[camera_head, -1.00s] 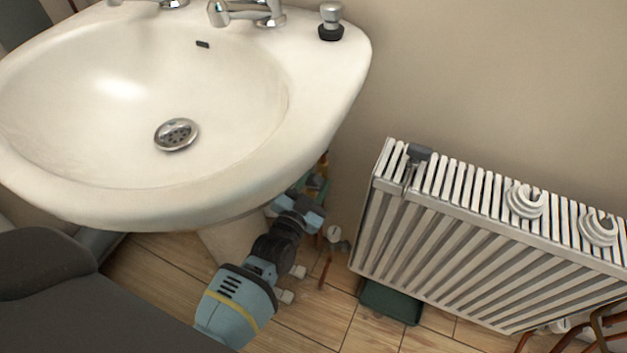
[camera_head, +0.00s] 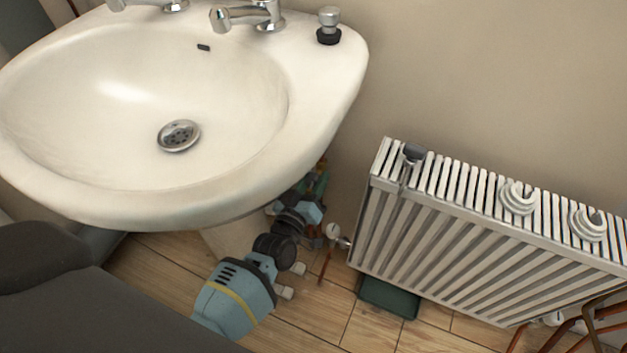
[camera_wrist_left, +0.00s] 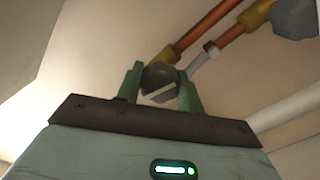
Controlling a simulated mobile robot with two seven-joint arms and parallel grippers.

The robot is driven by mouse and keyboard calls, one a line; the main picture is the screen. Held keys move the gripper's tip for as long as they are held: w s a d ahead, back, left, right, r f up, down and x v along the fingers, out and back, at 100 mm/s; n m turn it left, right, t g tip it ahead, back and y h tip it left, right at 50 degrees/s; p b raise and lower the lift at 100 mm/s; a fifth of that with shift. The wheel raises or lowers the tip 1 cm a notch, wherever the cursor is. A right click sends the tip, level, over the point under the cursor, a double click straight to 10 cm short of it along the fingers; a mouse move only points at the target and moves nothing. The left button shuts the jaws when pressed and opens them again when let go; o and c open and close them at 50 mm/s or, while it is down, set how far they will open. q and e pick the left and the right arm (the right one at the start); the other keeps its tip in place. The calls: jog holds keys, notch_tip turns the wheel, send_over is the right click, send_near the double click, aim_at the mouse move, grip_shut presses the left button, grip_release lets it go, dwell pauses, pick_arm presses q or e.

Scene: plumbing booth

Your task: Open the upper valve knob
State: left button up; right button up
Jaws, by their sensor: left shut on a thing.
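My left gripper (camera_head: 300,207) is low under the right edge of the sink, partly hidden by the basin and small in the head view. In the left wrist view its two green fingers (camera_wrist_left: 162,92) are on either side of a dark grey valve knob (camera_wrist_left: 160,78), shut on it. The knob's front face shows a pale slanted bar. A second grey knob (camera_wrist_left: 295,18) sits on a brass fitting at the top right of the wrist view, apart from the fingers. I cannot tell from these views which knob is the upper one. My right gripper is not in view.
The white sink (camera_head: 230,180) overhangs my left arm. A white radiator (camera_head: 480,225) stands to the right, with a dark green box (camera_head: 388,297) on the floor below it. Copper pipes (camera_wrist_left: 205,25) run behind the held knob. Some wooden floor (camera_head: 330,310) is clear.

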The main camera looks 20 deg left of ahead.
aim_at(312, 185)
pick_arm(q)
jog(key=shift+n, duration=0.8)
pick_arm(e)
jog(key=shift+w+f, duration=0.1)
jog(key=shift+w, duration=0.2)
pick_arm(q)
jog(key=o, duration=1)
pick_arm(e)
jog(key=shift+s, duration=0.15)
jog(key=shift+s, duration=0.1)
pick_arm(q)
jog(key=shift+s, duration=0.15)
jog(key=s+p, duration=0.1)
jog(key=s, duration=0.5)
jog(key=shift+a+p, duration=0.1)
jog(key=shift+p, duration=0.25)
jog(key=shift+s, duration=0.75)
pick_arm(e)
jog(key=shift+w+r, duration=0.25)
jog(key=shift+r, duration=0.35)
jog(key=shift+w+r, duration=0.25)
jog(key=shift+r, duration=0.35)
